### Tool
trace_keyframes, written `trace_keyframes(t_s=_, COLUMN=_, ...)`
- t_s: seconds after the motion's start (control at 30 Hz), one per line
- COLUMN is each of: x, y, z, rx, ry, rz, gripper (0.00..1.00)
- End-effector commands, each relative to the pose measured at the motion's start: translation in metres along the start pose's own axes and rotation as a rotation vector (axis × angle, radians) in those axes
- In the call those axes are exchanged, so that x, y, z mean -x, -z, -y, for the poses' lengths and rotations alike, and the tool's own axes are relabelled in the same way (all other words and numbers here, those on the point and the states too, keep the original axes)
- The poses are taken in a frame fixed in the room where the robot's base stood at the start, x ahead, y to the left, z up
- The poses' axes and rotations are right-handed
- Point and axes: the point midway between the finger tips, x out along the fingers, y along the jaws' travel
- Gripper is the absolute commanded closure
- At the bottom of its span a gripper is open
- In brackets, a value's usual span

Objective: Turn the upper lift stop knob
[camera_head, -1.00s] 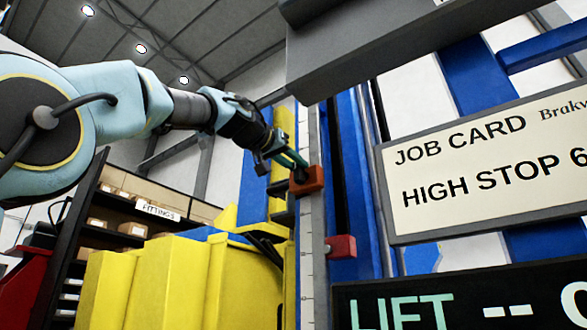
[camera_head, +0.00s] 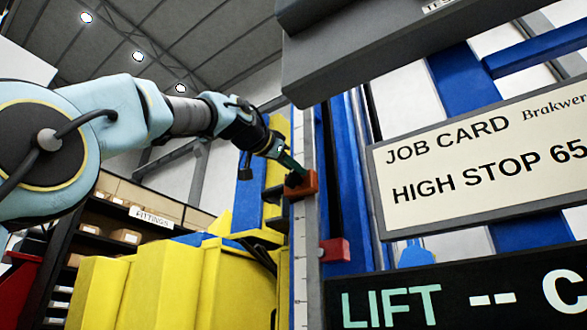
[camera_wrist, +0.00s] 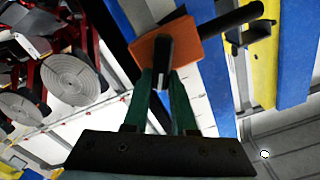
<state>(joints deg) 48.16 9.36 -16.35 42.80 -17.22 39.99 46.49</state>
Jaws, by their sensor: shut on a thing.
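The upper lift stop is an orange-red block (camera_head: 309,184) on the pale vertical scale rail (camera_head: 301,235). It also shows in the wrist view (camera_wrist: 200,42). Its dark knob (camera_head: 293,179) faces my arm, and in the wrist view the knob (camera_wrist: 163,62) lies between my green fingertips. My gripper (camera_head: 291,168) is shut on the knob, and it fills the lower middle of the wrist view (camera_wrist: 164,82). The far sides of the knob are hidden by the fingers.
A lower red stop (camera_head: 335,251) sits further down the rail. A job card sign (camera_head: 470,165) reads HIGH STOP 65, cut at the edge. A LIFT display (camera_head: 450,300) is below it. Yellow machinery (camera_head: 165,285) and shelves (camera_head: 110,240) stand left.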

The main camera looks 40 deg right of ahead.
Motion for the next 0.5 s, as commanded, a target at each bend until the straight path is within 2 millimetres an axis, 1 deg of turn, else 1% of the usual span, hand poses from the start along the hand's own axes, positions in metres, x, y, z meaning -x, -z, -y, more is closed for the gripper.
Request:
trace_keyframes(t_s=0.4, x=-0.0004, y=-0.0008, z=-0.0001, rx=-0.009, ry=0.0, rz=0.002, gripper=1.0)
trace_keyframes(t_s=0.43, x=-0.0004, y=-0.0008, z=-0.0002, rx=-0.009, ry=0.0, rz=0.002, gripper=0.74)
trace_keyframes(t_s=0.5, x=-0.0004, y=-0.0007, z=-0.0002, rx=-0.009, ry=0.0, rz=0.001, gripper=0.66)
